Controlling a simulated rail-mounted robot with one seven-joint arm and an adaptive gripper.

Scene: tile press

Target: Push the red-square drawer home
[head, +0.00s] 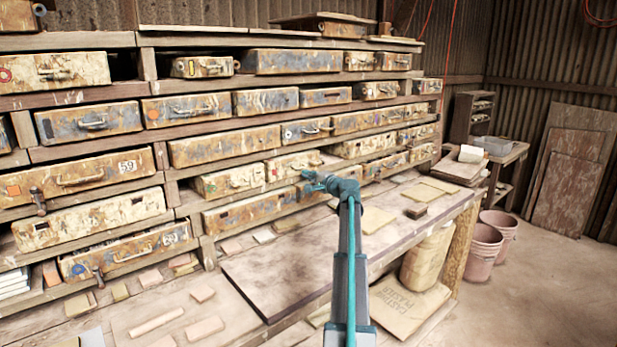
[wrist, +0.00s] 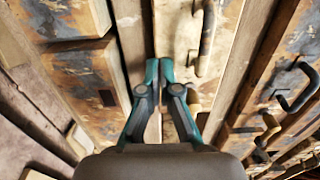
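The drawer in front of my gripper (head: 306,177) is a worn cream and rust box (head: 287,166) with a small reddish mark near its left end; the mark is too small to tell its shape surely. Its handle and front also show in the wrist view (wrist: 180,35). My gripper in the wrist view (wrist: 159,66) has its fingertips together with nothing between them. The tips are at the edge of this drawer's front, beside its handle; I cannot tell whether they touch.
A drawer marked 59 (head: 82,175) at the left has an orange square. Several other drawers stick out by differing amounts. The bench (head: 290,275) below holds loose tiles and a dark board.

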